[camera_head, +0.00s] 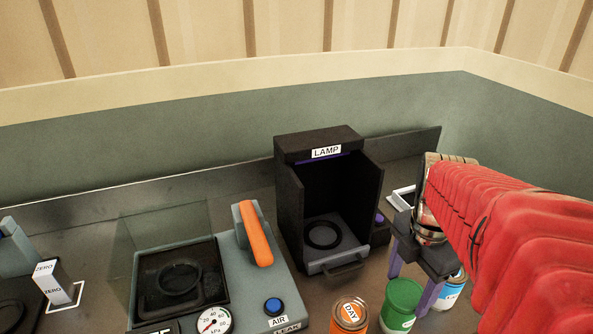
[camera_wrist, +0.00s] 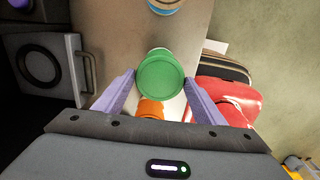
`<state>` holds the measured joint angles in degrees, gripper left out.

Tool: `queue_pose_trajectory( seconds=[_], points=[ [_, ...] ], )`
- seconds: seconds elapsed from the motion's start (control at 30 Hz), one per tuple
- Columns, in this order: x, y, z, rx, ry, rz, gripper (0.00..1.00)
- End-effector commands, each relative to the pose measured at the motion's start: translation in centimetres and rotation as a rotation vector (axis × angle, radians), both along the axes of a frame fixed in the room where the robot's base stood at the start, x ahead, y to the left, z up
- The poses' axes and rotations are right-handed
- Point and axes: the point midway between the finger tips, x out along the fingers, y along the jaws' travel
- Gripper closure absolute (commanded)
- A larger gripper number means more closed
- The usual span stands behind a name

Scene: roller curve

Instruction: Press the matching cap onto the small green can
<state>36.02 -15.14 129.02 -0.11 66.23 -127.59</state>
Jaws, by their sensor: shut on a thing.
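The small green can (camera_head: 401,306) stands upright at the lower right in the head view, with a white label low on its side. In the wrist view its round green top (camera_wrist: 161,77) lies between the two purple fingers. I cannot tell whether this top is a separate cap or part of the can. My gripper (camera_head: 406,297) reaches down over it, one finger on either side. In the wrist view my gripper (camera_wrist: 159,80) is shut on the green can at its top. Most of the can's lower side is hidden.
An orange can (camera_head: 350,316) stands close to the left of the green can, and a blue-and-white can (camera_head: 451,291) to its right. Behind are a black LAMP box (camera_head: 329,140) and a grey AIR machine (camera_head: 262,290) with an orange lever (camera_head: 256,234).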

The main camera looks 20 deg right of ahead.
Motion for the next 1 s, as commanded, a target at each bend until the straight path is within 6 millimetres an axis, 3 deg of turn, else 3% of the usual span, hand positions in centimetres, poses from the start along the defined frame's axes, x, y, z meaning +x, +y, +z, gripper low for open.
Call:
queue_pose_trajectory(
  seconds=[0.3,0.33,0.6,0.77,1.0],
  points=[
    [-0.02,0.0,-0.07,0.001,0.001,0.0,0.57],
    [-0.03,0.01,-0.07,0.001,0.001,0.0,0.34],
    [-0.02,-0.01,-0.03,0.0,0.0,-0.001,0.15],
    [-0.02,-0.01,-0.01,0.0,0.0,-0.001,0.14],
    [-0.01,-0.01,0.0,0.0,0.0,0.0,0.0]
  ],
)
